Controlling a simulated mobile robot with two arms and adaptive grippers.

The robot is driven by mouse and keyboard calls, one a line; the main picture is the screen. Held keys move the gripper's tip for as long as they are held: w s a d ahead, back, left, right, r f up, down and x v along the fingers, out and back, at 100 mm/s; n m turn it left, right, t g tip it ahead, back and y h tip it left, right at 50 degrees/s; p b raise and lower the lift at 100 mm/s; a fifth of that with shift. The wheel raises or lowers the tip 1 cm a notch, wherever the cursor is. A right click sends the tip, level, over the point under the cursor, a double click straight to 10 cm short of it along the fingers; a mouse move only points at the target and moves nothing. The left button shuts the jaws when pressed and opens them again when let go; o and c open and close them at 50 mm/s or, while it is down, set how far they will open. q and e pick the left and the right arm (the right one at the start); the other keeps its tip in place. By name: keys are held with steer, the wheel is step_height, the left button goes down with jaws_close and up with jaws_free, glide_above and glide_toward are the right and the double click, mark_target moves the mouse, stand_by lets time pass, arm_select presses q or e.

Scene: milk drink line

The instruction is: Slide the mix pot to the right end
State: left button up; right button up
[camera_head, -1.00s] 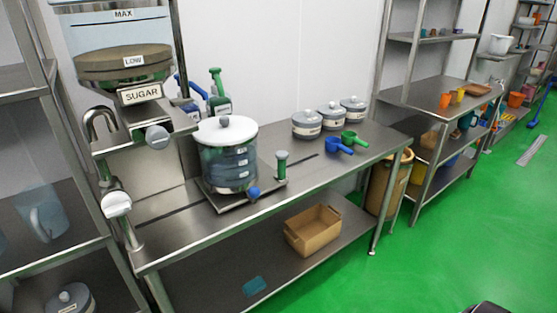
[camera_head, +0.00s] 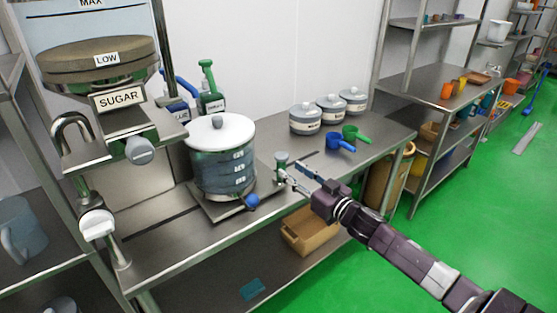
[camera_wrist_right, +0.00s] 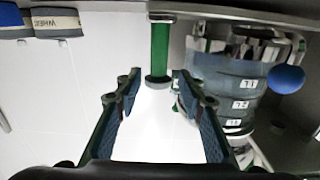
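The mix pot (camera_head: 222,160) is a clear, marked vessel with a white lid. It stands on a flat metal carriage (camera_head: 215,208) on the steel bench, with a blue knob (camera_head: 252,201) at its front. A short upright handle with a grey cap (camera_head: 281,158) rises at the carriage's right end. My right gripper (camera_head: 293,174) is open beside this handle. In the right wrist view the handle's green grip (camera_wrist_right: 160,52) is just beyond and between the open fingertips (camera_wrist_right: 155,88). The pot (camera_wrist_right: 232,90) shows at right there. My left gripper is not in view.
Sugar dispenser (camera_head: 120,98) stands at the bench's left end. Spray bottles (camera_head: 209,95) are behind the pot. Lidded jars (camera_head: 305,119), a blue scoop (camera_head: 340,142) and a green scoop (camera_head: 356,133) are on the right of the bench. A cardboard box (camera_head: 310,235) is below.

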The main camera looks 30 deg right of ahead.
mark_target(284, 164)
steer(key=shift+w+r, duration=0.35)
steer(key=shift+w, duration=0.3)
steer(key=shift+w+a+f+p, duration=0.1)
steer(key=shift+w+p, duration=0.1)
steer(key=shift+w, duration=1.1)
steer(key=shift+w+a+f+p, duration=0.1)
steer(key=shift+w+p, duration=0.05)
steer(key=shift+w, duration=1.1)
jaws_close()
